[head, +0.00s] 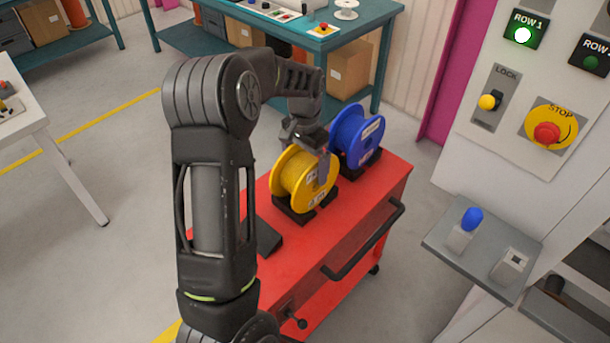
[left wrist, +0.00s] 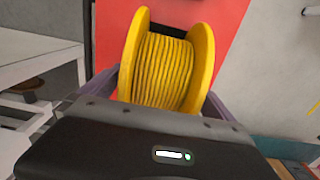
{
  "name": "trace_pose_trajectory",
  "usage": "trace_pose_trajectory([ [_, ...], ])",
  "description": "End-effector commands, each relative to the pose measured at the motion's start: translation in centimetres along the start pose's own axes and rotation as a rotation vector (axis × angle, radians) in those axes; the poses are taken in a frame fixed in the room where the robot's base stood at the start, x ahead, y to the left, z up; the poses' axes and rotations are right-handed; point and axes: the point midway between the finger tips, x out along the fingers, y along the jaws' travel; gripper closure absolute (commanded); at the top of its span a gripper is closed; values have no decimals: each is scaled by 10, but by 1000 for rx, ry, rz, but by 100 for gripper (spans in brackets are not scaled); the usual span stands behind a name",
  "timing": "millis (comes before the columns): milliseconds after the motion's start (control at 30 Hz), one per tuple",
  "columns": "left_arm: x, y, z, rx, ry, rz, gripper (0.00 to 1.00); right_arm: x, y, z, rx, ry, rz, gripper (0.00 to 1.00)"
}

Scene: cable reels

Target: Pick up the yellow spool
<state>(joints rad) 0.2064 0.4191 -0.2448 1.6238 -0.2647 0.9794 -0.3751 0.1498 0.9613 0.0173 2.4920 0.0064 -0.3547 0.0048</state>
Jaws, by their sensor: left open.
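The yellow spool (head: 301,181) rests in a dark cradle on the red cart (head: 345,240), wound with yellow cable between two yellow flanges. My left gripper (head: 318,152) is at the top of the yellow spool, reaching over it from behind. In the left wrist view the yellow spool (left wrist: 165,70) fills the middle, and the gripper's fingers (left wrist: 160,98) stand apart on either side of it. I cannot tell whether the fingers touch the flanges. My right gripper is in neither view.
A blue spool (head: 352,138) stands close behind the yellow one on the same cart. The cart has a black handle (head: 365,245) at its right side. A control panel (head: 545,105) with a stop button is at the right. A teal workbench (head: 370,30) stands behind.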

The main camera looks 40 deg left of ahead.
Motion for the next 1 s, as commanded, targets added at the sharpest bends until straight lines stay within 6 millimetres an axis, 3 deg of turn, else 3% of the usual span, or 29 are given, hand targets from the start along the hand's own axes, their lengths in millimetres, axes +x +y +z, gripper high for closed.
trace_pose_trajectory([
  [300, 0, 0, 0, 0, 0, 0, 2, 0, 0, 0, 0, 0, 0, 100],
  [1000, 0, 0, 0, 0, 0, 0, 59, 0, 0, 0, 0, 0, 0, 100],
])
